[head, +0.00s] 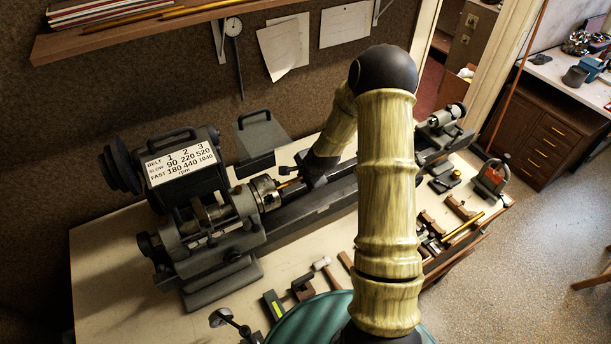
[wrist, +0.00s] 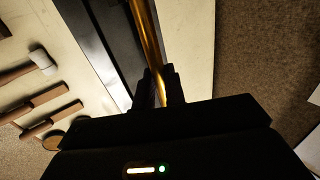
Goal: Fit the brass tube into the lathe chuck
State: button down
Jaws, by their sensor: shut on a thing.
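The lathe chuck (head: 266,192) is a round steel part on the headstock at the left of the bench. My gripper (head: 309,174) is just right of it, above the lathe bed. It is shut on the brass tube (head: 290,182), whose short visible length points toward the chuck face. I cannot tell whether its end is inside the chuck or only close to it. In the wrist view my gripper (wrist: 160,88) has dark fingers on both sides of the brass tube (wrist: 146,35), which runs out of the top of the picture. The chuck does not show there.
The grey headstock (head: 208,225) and its labelled motor box (head: 183,165) stand left. The lathe bed (head: 310,208) runs to the tailstock (head: 445,120). A mallet (head: 323,265) and other tools lie along the bench front. Another brass rod (head: 462,226) lies at right.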

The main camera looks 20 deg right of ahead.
jog(key=shift+s+a+b, duration=0.25)
jog(key=shift+a+b, duration=0.1)
jog(key=shift+a, duration=0.9)
jog(key=c, duration=1.4)
grip_release()
jog(key=shift+r, duration=0.1)
jog(key=shift+b+v, duration=2.05)
jog(key=shift+v, duration=6.6)
jog(key=shift+a, duration=0.1)
